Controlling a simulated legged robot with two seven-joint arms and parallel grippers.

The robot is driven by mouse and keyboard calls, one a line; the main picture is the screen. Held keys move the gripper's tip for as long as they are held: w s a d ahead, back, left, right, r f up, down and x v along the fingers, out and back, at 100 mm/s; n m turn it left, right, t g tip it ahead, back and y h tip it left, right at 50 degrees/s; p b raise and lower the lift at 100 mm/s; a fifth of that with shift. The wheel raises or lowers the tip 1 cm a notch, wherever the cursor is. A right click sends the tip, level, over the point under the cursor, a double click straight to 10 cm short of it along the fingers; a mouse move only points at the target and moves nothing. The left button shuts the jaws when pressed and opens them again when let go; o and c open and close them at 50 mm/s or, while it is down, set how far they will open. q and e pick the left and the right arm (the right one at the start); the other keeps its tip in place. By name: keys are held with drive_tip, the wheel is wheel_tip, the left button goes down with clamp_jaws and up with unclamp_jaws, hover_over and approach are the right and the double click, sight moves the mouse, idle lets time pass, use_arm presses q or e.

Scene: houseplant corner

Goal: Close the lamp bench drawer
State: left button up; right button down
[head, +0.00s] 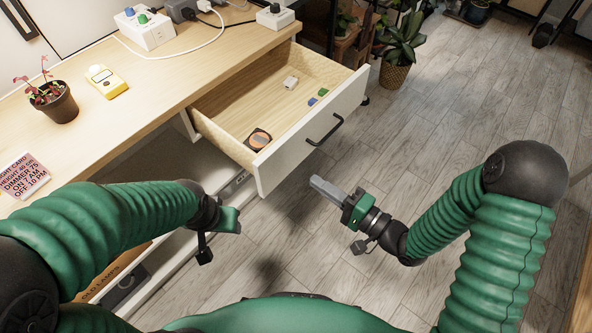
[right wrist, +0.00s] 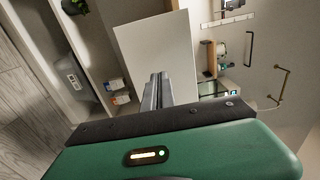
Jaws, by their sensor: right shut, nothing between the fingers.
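The lamp bench (head: 150,95) has its wooden drawer (head: 245,98) pulled out. The drawer's white front (head: 310,130) with a black bar handle (head: 325,130) faces the floor side. My right gripper (head: 316,184) is shut and empty, in front of the drawer front and below the handle in the picture, with a gap visible between them. In the right wrist view its closed fingers (right wrist: 156,88) point at a pale panel (right wrist: 155,50); I cannot tell whether this is the drawer front. My left gripper (head: 230,218) is low beside the bench; its fingers are not clearly visible.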

sight(286, 161)
drive_tip(key=b+x, duration=0.2)
drive_tip(key=x, duration=0.4)
drive_tip(key=shift+w+a+f, duration=0.15)
drive_tip(key=shift+w+a, duration=0.05)
drive_tip(key=shift+a, duration=0.15)
drive_tip(key=shift+w+a, duration=0.35)
drive_tip(key=shift+a, duration=0.1)
use_arm(q)
drive_tip(key=x, duration=0.2)
drive_tip(key=shift+s+a+f, duration=0.1)
drive_tip(key=shift+s+f, duration=0.1)
drive_tip(key=shift+f, duration=0.2)
